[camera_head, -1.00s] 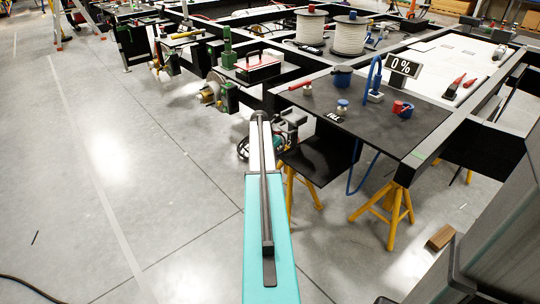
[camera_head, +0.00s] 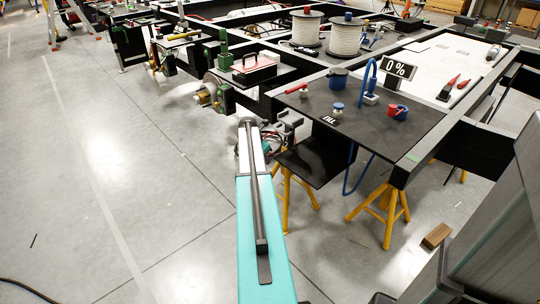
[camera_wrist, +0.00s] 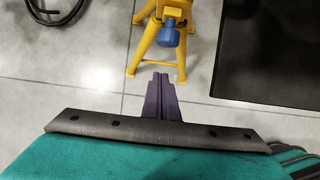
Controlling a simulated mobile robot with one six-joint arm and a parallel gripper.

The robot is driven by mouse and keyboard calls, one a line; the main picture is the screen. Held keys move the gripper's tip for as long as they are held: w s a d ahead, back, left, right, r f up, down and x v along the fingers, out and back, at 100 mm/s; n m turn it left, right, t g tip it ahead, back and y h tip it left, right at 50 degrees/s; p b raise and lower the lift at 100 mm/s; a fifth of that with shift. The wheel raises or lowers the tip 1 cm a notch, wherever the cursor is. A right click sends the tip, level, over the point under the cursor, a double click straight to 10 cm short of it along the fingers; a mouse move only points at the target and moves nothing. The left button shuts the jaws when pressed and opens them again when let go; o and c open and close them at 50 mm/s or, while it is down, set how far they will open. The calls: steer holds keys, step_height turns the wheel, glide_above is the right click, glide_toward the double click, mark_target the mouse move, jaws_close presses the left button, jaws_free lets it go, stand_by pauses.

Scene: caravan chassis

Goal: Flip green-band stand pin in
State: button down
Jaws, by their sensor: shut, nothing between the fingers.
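A yellow stand (camera_wrist: 160,40) with splayed legs is at the top middle of the wrist view. A blue knob or cap (camera_wrist: 168,36) shows on its front. I see no green band on it; its top is cut off. My gripper (camera_wrist: 161,78) is shut and empty, its dark fingers pointing toward the stand's feet and apart from the stand in the picture. In the head view, yellow stands (camera_head: 380,212) and (camera_head: 286,192) support the chassis side. My fingers are not clear there.
A black panel (camera_wrist: 268,50) fills the upper right of the wrist view. A dark cable loop (camera_wrist: 55,10) lies at upper left. In the head view, a blue hose (camera_head: 350,175) hangs near the stands and a wooden block (camera_head: 436,236) lies on the floor.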

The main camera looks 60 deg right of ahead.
steer(key=p+v, duration=0.1)
steer(key=v, duration=0.8)
steer(key=shift+r, duration=0.4)
steer(key=shift+a+p, duration=0.1)
steer(key=shift+p, duration=0.2)
